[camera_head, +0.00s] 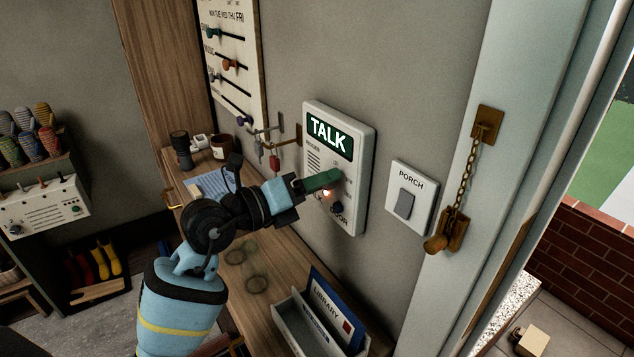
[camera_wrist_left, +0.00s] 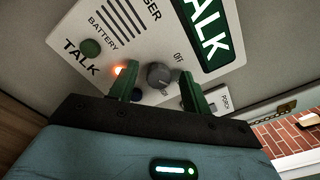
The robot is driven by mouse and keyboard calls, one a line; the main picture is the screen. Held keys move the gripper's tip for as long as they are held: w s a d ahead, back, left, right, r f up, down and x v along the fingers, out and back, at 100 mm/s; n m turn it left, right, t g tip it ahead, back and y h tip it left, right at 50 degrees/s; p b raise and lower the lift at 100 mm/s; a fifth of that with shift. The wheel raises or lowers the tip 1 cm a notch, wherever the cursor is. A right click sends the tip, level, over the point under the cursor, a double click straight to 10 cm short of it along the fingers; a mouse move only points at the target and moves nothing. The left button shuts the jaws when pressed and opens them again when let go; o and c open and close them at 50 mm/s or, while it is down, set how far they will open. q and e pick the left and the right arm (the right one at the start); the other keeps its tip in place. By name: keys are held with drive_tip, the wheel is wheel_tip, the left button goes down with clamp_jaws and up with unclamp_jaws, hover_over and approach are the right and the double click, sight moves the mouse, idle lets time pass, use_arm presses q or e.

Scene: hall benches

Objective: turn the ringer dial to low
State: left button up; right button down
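The intercom panel (camera_head: 357,140) is a white box on the wall with a lit green TALK sign. In the left wrist view, the grey ringer dial (camera_wrist_left: 159,76) sits on the panel face near an OFF label. My left gripper (camera_head: 330,180) reaches the panel from the left and hides the dial in the head view. In the wrist view, its two green fingers stand apart, one on each side of the dial, with gaps showing. I cannot tell the dial's exact setting. My right gripper is not in view.
A glowing orange light (camera_wrist_left: 120,70), green button (camera_wrist_left: 90,48) and dark button (camera_wrist_left: 137,96) are near the left finger. A PORCH switch (camera_head: 409,198) and door chain (camera_head: 461,190) are to the right. A LIBRARY tray (camera_head: 290,325) stands on the bench below.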

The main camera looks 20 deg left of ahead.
use_arm(q)
drive_tip(key=v, duration=0.7)
drive_tip(key=shift+s+a+b, duration=0.25)
drive_tip(key=shift+s+b, duration=0.05)
drive_tip(key=shift+s, duration=0.05)
